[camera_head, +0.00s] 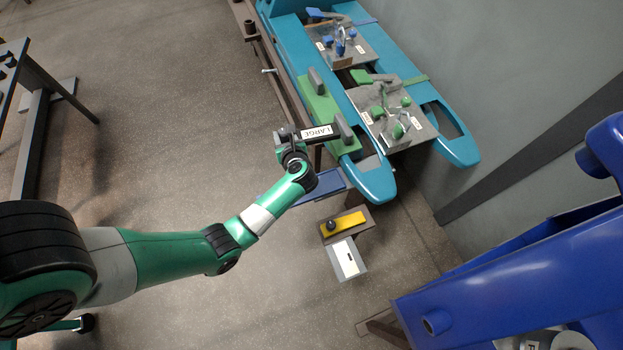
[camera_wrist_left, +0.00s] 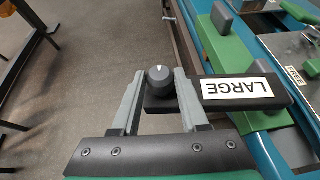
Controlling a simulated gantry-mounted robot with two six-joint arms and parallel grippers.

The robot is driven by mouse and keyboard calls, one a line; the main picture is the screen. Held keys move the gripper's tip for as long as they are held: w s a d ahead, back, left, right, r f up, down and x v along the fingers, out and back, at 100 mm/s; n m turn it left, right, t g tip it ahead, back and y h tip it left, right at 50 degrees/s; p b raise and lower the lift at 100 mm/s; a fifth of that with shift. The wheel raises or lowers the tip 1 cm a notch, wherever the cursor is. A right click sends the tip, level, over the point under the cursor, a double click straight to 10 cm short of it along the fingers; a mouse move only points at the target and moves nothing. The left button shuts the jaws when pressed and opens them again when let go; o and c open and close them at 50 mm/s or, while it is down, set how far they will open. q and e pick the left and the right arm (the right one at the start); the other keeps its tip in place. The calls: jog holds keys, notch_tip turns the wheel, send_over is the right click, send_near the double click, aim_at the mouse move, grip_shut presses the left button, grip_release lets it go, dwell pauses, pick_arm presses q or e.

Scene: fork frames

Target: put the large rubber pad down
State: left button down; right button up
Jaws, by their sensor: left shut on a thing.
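The large rubber pad is a black bar with a white LARGE label (camera_head: 320,131). It also shows in the left wrist view (camera_wrist_left: 265,92), reaching right from a round black knob (camera_wrist_left: 160,80). My left gripper (camera_head: 292,152) is shut on the knob end, with the knob between its two grey fingers in the wrist view (camera_wrist_left: 159,78). The pad lies over the near end of a green plate (camera_head: 318,102) with upright grey blocks. I cannot tell whether the pad touches the plate. My right gripper is not in view.
Blue fork frames (camera_head: 373,182) carry metal plates with blue fittings (camera_head: 340,45) and green fittings (camera_head: 395,110). A yellow block (camera_head: 349,222) with a black knob and a pale box (camera_head: 347,259) stand nearer. A dark-blue frame (camera_head: 480,285) fills the lower right.

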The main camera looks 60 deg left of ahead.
pick_arm(q)
jog(key=shift+n+g, duration=0.5)
jog(key=shift+n, duration=0.2)
jog(key=a+f, duration=0.1)
jog(key=a+f+b, duration=0.1)
jog(key=s+a+f+b, duration=0.1)
jog(key=f, duration=0.1)
jog(key=shift+s+a+f, duration=0.1)
jog(key=shift+s+a, duration=0.05)
jog(key=shift+a, duration=0.05)
jog(key=shift+g, duration=0.3)
jog(key=shift+d, duration=0.2)
jog(key=d+f+b, duration=0.3)
jog(key=d+f, duration=0.1)
jog(key=s+d+f+b, duration=0.1)
jog(key=d+f+b, duration=0.2)
jog(key=d+f, duration=0.1)
jog(key=s+d+f+b, duration=0.1)
jog(key=d+f+b, duration=0.2)
jog(key=d+f, duration=0.2)
jog(key=shift+s+d+f, duration=0.1)
jog(key=shift+s+d, duration=0.15)
jog(key=shift+d, duration=0.05)
jog(key=shift+a, duration=0.1)
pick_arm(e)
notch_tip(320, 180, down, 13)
